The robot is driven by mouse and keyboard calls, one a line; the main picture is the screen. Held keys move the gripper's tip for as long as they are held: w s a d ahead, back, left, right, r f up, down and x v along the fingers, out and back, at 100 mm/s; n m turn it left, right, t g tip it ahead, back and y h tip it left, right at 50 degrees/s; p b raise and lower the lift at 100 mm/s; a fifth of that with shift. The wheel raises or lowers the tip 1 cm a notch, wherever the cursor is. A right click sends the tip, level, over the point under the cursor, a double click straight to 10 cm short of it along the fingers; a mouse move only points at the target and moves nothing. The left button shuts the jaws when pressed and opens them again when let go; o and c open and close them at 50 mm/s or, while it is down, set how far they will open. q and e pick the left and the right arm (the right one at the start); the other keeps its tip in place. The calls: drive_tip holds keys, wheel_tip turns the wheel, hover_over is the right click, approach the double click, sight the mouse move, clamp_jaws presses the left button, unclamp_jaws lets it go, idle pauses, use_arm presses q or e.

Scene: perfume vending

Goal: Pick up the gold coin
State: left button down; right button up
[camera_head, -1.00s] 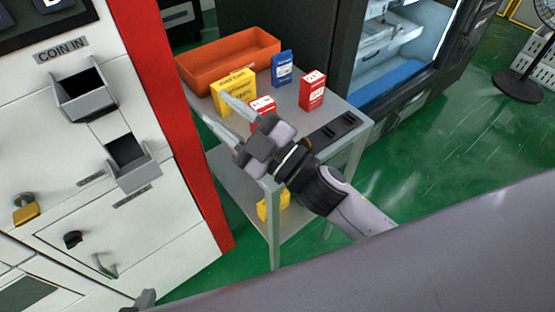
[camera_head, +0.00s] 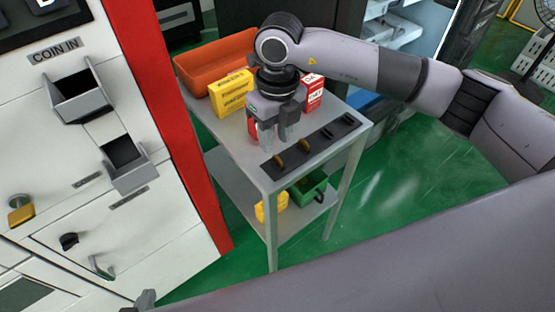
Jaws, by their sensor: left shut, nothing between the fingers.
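Two gold coins show upright in a black holder (camera_head: 318,143) on the cart's top: a nearer-left gold coin (camera_head: 279,162) and another gold coin (camera_head: 305,145) to its right. My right gripper (camera_head: 276,142) points down just behind the holder, left of and above the coins. Its fingers are apart with nothing seen between them, and it does not appear to touch a coin. Only a small grey part of my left gripper (camera_head: 146,299) shows at the bottom left edge, far from the coins; it is shut and empty.
The grey cart (camera_head: 228,150) also bears an orange bin (camera_head: 205,68), a yellow box (camera_head: 232,93) and a red-and-white box (camera_head: 313,92). A green bin (camera_head: 308,188) sits on the lower shelf. The white coin machine (camera_head: 150,215) stands at left.

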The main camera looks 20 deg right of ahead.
sight(277, 157)
drive_tip(key=shift+w+d+h, duration=0.2)
drive_tip(key=shift+d+h, duration=0.1)
drive_tip(key=shift+d, duration=0.2)
drive_tip(key=shift+f, duration=0.45)
wheel_tip(277, 157, down, 6)
drive_tip(key=shift+w+a+p, duration=0.15)
drive_tip(key=shift+p, duration=0.55)
clamp_jaws()
